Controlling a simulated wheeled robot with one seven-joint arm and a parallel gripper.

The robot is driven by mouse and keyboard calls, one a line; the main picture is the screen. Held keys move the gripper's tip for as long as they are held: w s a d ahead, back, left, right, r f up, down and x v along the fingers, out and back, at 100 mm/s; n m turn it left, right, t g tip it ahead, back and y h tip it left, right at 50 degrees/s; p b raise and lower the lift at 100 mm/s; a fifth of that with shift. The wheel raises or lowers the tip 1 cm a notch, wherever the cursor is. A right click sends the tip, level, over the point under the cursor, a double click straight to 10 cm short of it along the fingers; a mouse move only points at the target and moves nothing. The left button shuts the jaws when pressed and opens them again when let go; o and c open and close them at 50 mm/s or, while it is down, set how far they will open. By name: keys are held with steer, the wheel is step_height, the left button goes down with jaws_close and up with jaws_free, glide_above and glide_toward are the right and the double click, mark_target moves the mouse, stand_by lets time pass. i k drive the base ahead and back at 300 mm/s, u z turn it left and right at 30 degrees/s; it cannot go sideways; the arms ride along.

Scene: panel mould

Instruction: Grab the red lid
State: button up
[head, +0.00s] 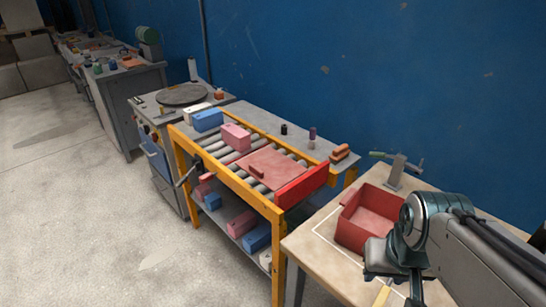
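My gripper (398,288) is at the lower right, over the wooden table and in front of the box, well apart from the lid. Its fingertips are small and partly cut off by the lower edge, so its opening is unclear. I see nothing held in it.
A bright red bar (302,186) edges the near end of the roller bench (238,186). Pink block (236,137) and blue block (208,120) sit behind the lid. More blocks lie on the shelf below. A vise-like tool (396,172) stands behind the box. The floor at left is clear.

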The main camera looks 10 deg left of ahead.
mark_target(272, 169)
steer(key=u, duration=1.9)
steer(key=i, duration=3.4)
steer(key=z, duration=4.4)
steer(key=i, duration=0.5)
steer(key=u, duration=0.05)
